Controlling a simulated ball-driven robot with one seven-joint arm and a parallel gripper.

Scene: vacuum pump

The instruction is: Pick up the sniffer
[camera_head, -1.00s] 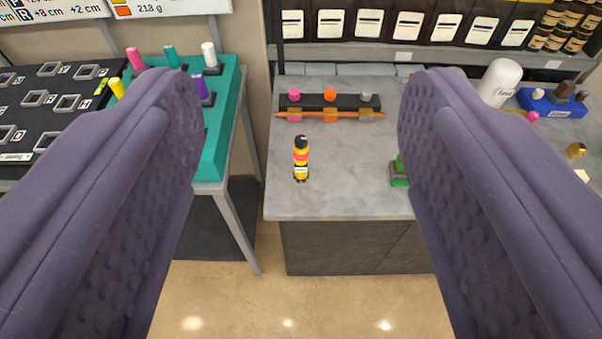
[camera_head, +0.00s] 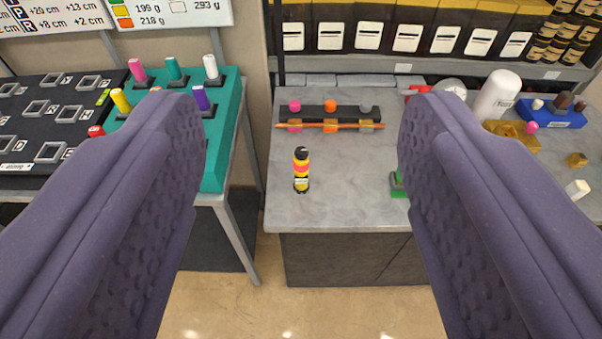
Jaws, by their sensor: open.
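No label marks a sniffer. A small upright cylinder (camera_head: 301,170) with black, yellow and pink-red bands and a black top stands on the grey counter (camera_head: 340,205); I cannot tell for sure that it is the sniffer. My gripper (camera_head: 303,112) is open and empty, its two purple ribbed fingers at the left and right of the picture. The cylinder shows in the gap between them, farther off and not touched. The right finger partly hides a green item (camera_head: 398,183) on the counter.
Behind the cylinder, a black rack (camera_head: 333,112) holds pink, orange and grey pieces, with an orange rod in front. A white bottle (camera_head: 497,95) and blue block (camera_head: 552,115) stand right. A teal stand (camera_head: 228,120) with coloured pegs is left. Counter around the cylinder is clear.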

